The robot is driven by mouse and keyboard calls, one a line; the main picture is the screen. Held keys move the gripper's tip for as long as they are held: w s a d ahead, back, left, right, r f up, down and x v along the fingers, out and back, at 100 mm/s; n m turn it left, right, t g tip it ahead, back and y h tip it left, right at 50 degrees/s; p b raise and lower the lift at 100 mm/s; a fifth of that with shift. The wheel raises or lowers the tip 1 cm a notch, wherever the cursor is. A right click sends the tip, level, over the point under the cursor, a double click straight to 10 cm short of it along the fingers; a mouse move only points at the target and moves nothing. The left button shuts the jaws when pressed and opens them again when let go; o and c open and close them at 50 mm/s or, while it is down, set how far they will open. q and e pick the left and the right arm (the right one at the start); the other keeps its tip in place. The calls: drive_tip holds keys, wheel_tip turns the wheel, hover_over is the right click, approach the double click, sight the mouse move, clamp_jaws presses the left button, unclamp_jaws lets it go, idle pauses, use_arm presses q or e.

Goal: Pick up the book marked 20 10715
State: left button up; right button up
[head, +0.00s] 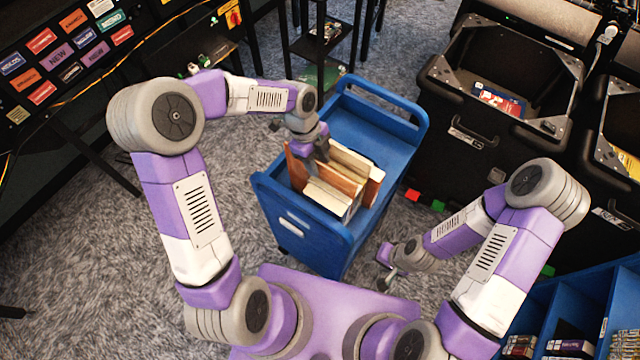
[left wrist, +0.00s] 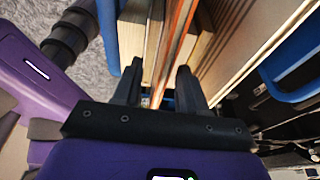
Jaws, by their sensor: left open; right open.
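Several books (head: 328,195) stand packed in the blue cart (head: 275,203), page edges upward; I cannot read a number on any of them. My left gripper (head: 312,165) is at the books' left side, pointing down. In the left wrist view the open left gripper (left wrist: 156,88) has its two fingers apart over the books, with a thin orange-edged book (left wrist: 180,38) running between them. I cannot tell whether the fingers touch it. My right gripper (head: 388,272) hangs low and empty to the right of the cart, away from the books.
Black bins (head: 490,115) stand at the right, one holding a red and blue book (head: 498,100). A black panel with coloured labels (head: 70,60) is at the left. Blue shelves with books (head: 570,320) are at the lower right. The cart's far end is empty.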

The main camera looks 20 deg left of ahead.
sight(321, 169)
use_arm(q)
drive_tip(key=x, duration=0.3)
drive_tip(key=shift+w+d+f, duration=0.15)
drive_tip(key=shift+f, duration=0.2)
clamp_jaws()
